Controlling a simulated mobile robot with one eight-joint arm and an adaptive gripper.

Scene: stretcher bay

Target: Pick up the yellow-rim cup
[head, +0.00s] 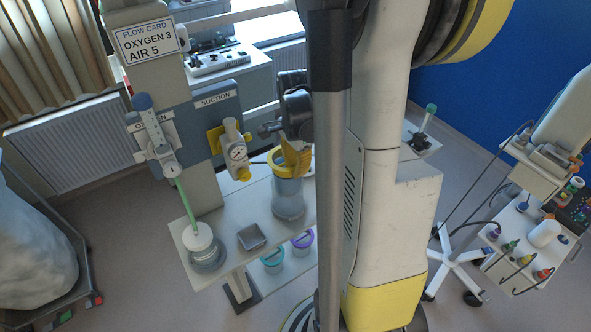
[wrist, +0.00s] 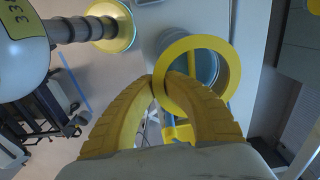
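The yellow-rim cup (head: 288,200) is a clear bluish cup with a wide yellow ring on top. In the head view it is upright at the right part of the pale shelf (head: 222,262), partly behind my arm. My gripper (head: 297,160) has yellow fingers and is at its rim from above. In the wrist view the fingertips (wrist: 161,82) are close together at the left side of the yellow ring (wrist: 227,62), one inside and one outside, with the rim between them. The gripper looks shut on the rim. I cannot tell whether the cup's base touches the shelf.
A white-lidded jar (head: 201,240) with a green tube and a small grey tray (head: 252,237) stand left of the cup. A teal-rim cup (head: 272,261) and a purple-rim cup (head: 302,243) sit lower down. The suction regulator (head: 236,152) juts out close by.

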